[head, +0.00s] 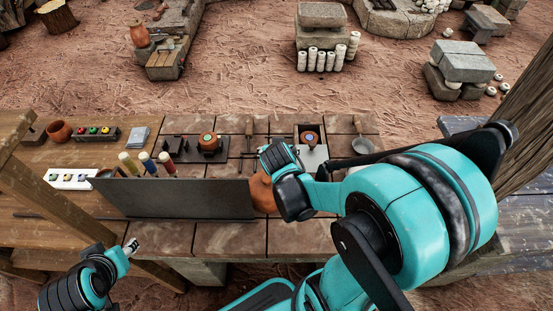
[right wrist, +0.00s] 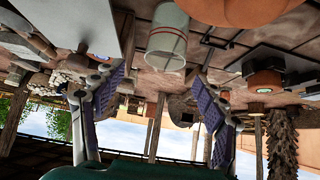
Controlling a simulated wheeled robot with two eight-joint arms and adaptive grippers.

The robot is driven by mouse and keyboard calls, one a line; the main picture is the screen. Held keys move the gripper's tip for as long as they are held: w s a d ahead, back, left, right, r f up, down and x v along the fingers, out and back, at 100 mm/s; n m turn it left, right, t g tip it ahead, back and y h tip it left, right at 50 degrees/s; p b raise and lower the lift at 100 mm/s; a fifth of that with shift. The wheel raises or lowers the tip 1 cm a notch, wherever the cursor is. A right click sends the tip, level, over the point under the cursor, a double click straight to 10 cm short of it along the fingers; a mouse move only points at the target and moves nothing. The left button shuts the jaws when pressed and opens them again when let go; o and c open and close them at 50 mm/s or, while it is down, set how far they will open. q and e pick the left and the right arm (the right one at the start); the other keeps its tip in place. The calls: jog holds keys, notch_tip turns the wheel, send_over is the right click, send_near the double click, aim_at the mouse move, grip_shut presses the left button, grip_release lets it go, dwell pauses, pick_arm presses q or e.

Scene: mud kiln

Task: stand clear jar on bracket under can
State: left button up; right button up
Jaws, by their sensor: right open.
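A clear, pale-rimmed jar (right wrist: 167,40) stands ahead of my right gripper in the right wrist view, which is upside down. My right gripper (right wrist: 160,100) is open, its two purple-padded fingers apart with nothing held between them. In the head view the right gripper (head: 275,155) is over the middle of the bench and the jar cannot be made out. My left gripper (head: 131,246) is low at the left, apart from everything.
A grey upright panel (head: 180,200) stands along the bench front. A terracotta pot (head: 262,192) is partly hidden by my right arm. Coloured-capped tubes (head: 148,163) stand behind the panel.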

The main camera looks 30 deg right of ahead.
jog(key=b+x, duration=0.1)
jog(key=x, duration=0.1)
jog(key=b+x, duration=0.1)
jog(key=x, duration=0.2)
jog(key=b+x, duration=0.2)
jog(key=shift+w+a+f, duration=0.3)
jog(key=shift+f, duration=0.05)
jog(key=shift+r, duration=0.1)
jog(key=shift+c, duration=0.6)
jog(key=c, duration=1.4)
